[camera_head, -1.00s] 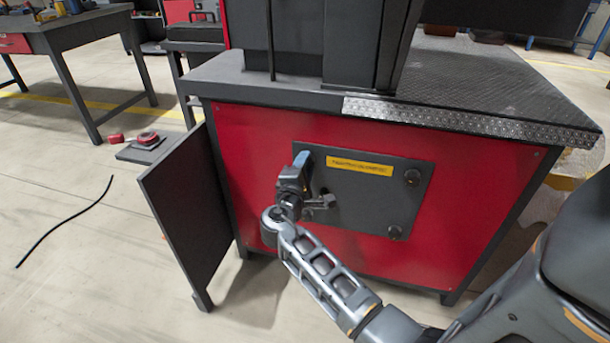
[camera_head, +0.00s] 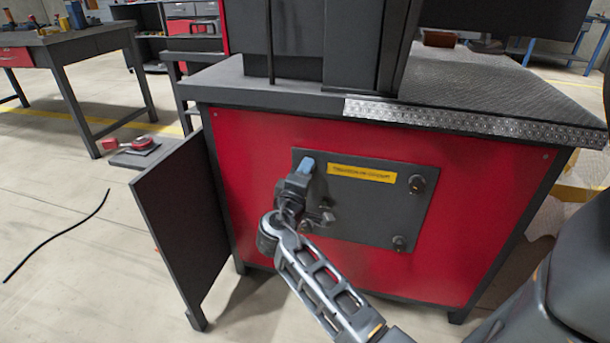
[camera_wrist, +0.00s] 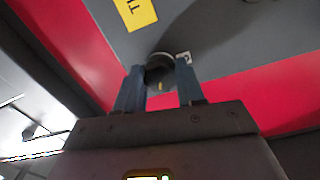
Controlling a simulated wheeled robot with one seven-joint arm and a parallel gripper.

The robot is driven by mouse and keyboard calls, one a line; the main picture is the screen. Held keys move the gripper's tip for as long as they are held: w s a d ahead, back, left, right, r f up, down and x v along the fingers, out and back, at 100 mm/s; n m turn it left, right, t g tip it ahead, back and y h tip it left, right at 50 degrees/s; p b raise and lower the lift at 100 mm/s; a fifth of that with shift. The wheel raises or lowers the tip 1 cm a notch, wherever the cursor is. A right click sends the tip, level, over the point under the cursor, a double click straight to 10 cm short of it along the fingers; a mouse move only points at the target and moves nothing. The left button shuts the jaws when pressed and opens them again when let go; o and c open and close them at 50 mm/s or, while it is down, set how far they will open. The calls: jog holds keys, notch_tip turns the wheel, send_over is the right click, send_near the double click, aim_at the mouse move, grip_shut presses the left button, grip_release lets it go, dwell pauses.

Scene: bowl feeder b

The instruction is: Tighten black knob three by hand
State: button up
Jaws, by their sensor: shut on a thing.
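A dark grey panel (camera_head: 365,215) with a yellow label (camera_head: 362,173) is on the red cabinet front. My gripper (camera_head: 307,164) is at the panel's top left corner. In the wrist view, my blue fingers (camera_wrist: 161,88) are shut on a round black knob (camera_wrist: 160,68), one on each side. The gripper hides this knob in the head view. Other black knobs sit at the panel's top right (camera_head: 417,183), bottom right (camera_head: 398,243) and bottom left (camera_head: 305,227), the last partly behind my arm. No numbers show on the knobs.
A dark cabinet door (camera_head: 180,225) stands open at the left. The textured worktop (camera_head: 480,95) overhangs the panel. A black cable (camera_head: 60,235) and a red tool on a grey plate (camera_head: 135,155) lie to the left. Floor around them is clear.

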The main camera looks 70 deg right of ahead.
jog(key=shift+f, duration=0.1)
jog(key=o, duration=1)
jog(key=shift+o, duration=0.2)
jog(key=shift+a, duration=0.1)
jog(key=a+p, duration=0.1)
jog(key=a, duration=0.6)
jog(key=shift+s+a, duration=0.3)
